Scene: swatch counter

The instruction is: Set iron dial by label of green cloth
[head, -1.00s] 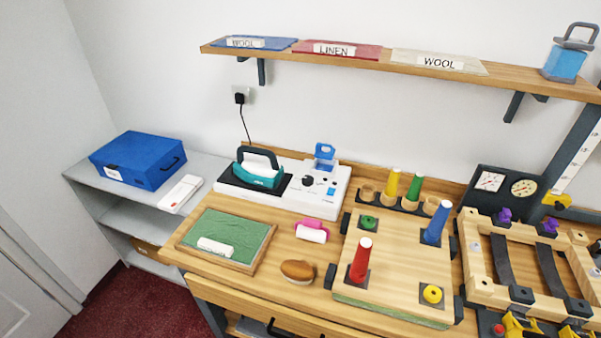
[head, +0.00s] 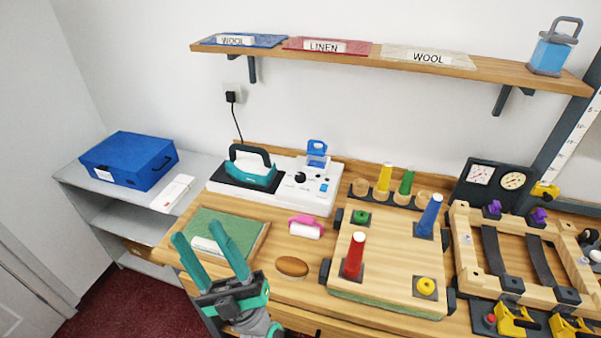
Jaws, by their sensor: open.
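The teal iron (head: 254,166) rests on the dark plate of a white station. The black dial (head: 300,177) is on the station's white panel, to the right of the iron; its setting is too small to read. The green cloth (head: 244,231) lies in a wooden frame on the counter. Its white label (head: 205,245) is partly covered by my gripper, and I cannot read it. My gripper (head: 199,238) is open and empty, fingers pointing up in the picture, in front of the green cloth and short of the iron station.
A pink-handled roller (head: 306,226) and a brown brush (head: 292,266) lie right of the cloth. A wooden board with coloured pegs (head: 385,265) fills the middle right. A shelf (head: 340,57) above holds labelled swatches. A blue box (head: 130,160) stands on the left.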

